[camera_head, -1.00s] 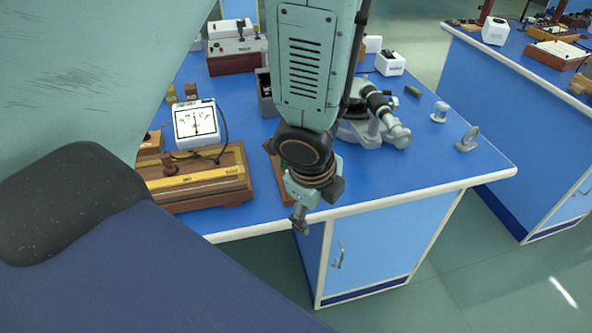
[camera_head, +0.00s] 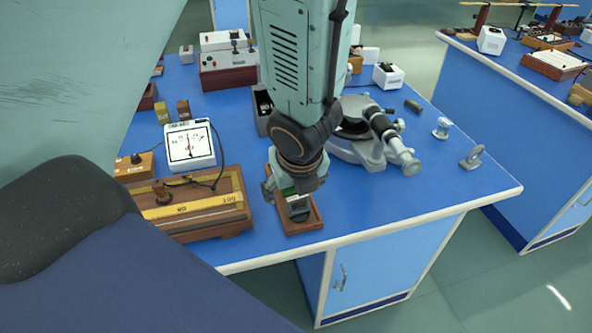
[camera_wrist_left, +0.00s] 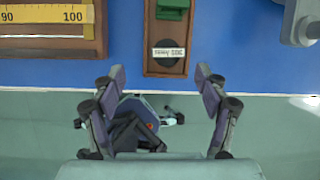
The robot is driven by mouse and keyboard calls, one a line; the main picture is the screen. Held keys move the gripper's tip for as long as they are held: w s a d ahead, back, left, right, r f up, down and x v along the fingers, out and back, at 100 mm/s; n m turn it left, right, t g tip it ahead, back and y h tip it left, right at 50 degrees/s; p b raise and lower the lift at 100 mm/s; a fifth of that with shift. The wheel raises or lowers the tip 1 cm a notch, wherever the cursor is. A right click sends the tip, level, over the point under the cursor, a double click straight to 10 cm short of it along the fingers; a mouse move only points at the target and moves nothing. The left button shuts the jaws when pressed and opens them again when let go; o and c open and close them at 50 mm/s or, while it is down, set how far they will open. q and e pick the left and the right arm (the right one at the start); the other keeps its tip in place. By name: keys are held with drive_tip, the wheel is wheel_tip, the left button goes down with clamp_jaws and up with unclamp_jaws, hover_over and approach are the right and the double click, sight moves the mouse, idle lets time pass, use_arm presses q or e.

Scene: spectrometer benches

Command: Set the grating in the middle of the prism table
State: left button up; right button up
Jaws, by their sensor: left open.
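The labelled dark piece (camera_head: 298,208), apparently the grating, lies in a small wooden tray (camera_head: 312,224) at the bench's front edge. In the left wrist view, its white label (camera_wrist_left: 167,52) reads upside down, with a green block (camera_wrist_left: 173,5) above it in the tray. My left gripper (camera_head: 296,186) is over the tray, pointing down, and hides part of it. In the left wrist view, its fingers (camera_wrist_left: 160,82) are spread wide with nothing between them. The spectrometer (camera_head: 372,150) stands to the right; its dark prism table (camera_head: 352,129) is partly behind my arm. My right gripper is not in view.
A wooden instrument with a yellow scale (camera_head: 195,207) and a white meter (camera_head: 190,146) stand left of the tray. A small round-topped stand (camera_head: 442,128) and a ring mount (camera_head: 473,158) are at the right. Blue bench top (camera_head: 400,205) is bare at front right.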

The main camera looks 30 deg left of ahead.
sight(297, 198)
use_arm(q)
drive_tip(key=shift+w+d+f+b, duration=0.1)
drive_tip(key=shift+w+f+b, duration=0.15)
drive_tip(key=shift+f+b, duration=0.2)
drive_tip(key=shift+w+d+f+b, duration=0.1)
drive_tip(key=shift+w+f+b, duration=0.1)
drive_tip(key=shift+f+b, duration=0.25)
drive_tip(key=shift+a+f, duration=0.15)
drive_tip(key=shift+f, duration=0.05)
drive_tip(key=b+x, duration=0.1)
drive_tip(key=x, duration=0.1)
drive_tip(key=b+x, duration=0.2)
drive_tip(key=x, duration=0.1)
drive_tip(key=shift+w+f, duration=0.1)
drive_tip(key=shift+w, duration=0.3)
drive_tip(key=shift+s, duration=0.1)
drive_tip(key=shift+c, duration=0.2)
